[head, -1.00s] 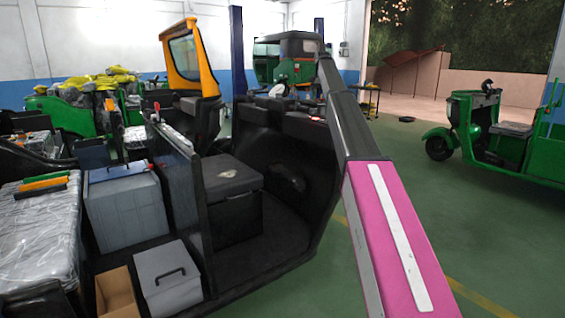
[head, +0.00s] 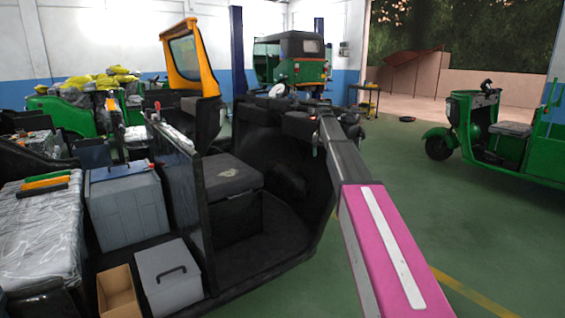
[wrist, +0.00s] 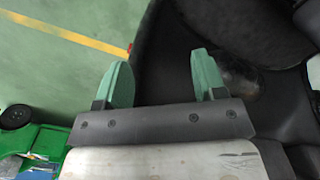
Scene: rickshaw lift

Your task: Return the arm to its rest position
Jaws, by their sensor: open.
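My arm (head: 385,245), with a pink link and a white stripe, rises from the bottom right in the head view. Its dark forearm (head: 342,150) reaches forward beside the open black rickshaw body (head: 275,225). In the wrist view my gripper (wrist: 163,80) has two green fingers set wide apart with nothing between them. Behind the fingers are the dark rickshaw body and the green floor. In the head view the gripper fingers cannot be made out.
A grey toolbox (head: 168,275), an open cardboard box (head: 117,290) and a large grey case (head: 127,210) stand at the left. A green rickshaw (head: 290,65) is at the back, another (head: 510,140) at the right. The green floor (head: 420,210) between is clear.

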